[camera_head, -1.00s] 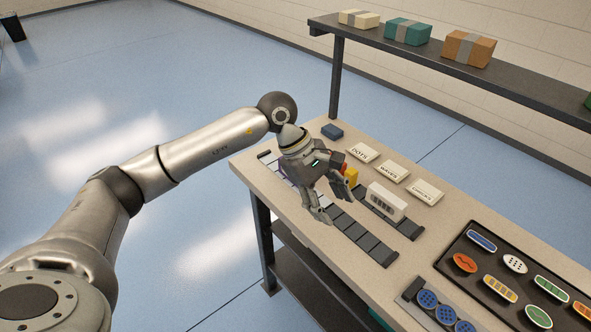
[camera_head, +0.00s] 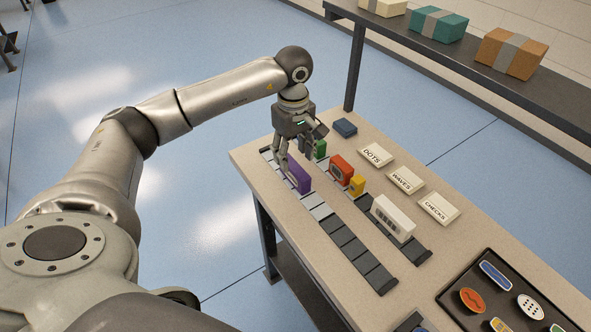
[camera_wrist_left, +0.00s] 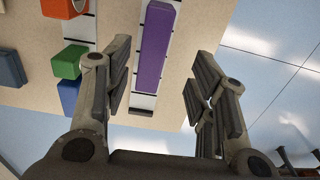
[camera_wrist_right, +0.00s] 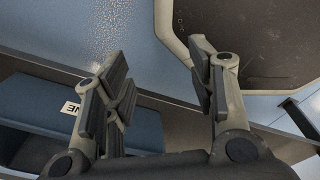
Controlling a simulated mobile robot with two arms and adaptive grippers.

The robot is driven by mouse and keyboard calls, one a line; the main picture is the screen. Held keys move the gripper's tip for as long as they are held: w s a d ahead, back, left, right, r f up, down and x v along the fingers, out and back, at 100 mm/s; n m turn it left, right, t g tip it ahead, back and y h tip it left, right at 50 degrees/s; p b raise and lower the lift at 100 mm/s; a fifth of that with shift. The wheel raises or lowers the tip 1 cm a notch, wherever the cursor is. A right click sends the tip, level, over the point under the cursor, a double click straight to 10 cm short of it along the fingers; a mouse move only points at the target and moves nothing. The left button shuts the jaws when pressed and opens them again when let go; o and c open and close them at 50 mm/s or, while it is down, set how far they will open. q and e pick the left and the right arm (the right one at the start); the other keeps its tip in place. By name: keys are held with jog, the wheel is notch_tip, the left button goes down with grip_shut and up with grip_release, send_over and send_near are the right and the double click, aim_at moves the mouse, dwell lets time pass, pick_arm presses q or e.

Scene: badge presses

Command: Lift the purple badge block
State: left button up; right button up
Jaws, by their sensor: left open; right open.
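My right gripper (camera_wrist_right: 163,85) is open and empty, away from the block, and not seen in the head view.
Green (camera_head: 320,149), red (camera_head: 341,168) and yellow (camera_head: 357,186) blocks and a white block (camera_head: 393,218) stand on the back strip. A blue block (camera_wrist_left: 69,95) is beside the green one. Label plates (camera_head: 375,155) lie behind. A badge tray (camera_head: 480,270) is at right.

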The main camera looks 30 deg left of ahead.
aim_at(295, 167)
pick_arm(q)
jog(key=shift+f, duration=0.45)
jog(key=shift+w+f, duration=0.2)
jog(key=shift+f, duration=0.1)
jog(key=f, duration=0.1)
jog(key=f+p, duration=0.1)
jog(key=f, duration=0.1)
jog(key=f+p, duration=0.1)
jog(key=shift+w+a+f, duration=0.15)
jog(key=shift+w+f, duration=0.05)
jog(key=shift+w, duration=0.05)
jog(key=shift+f, duration=0.35)
jog(key=shift+c, duration=2.9)
jog(key=c, duration=0.5)
jog(key=shift+c, duration=0.2)
pick_arm(e)
jog(key=shift+w+r, duration=0.15)
jog(key=shift+r, duration=0.45)
jog(key=shift+w+r, duration=0.15)
jog(key=shift+r, duration=0.4)
jog(key=shift+w, duration=0.1)
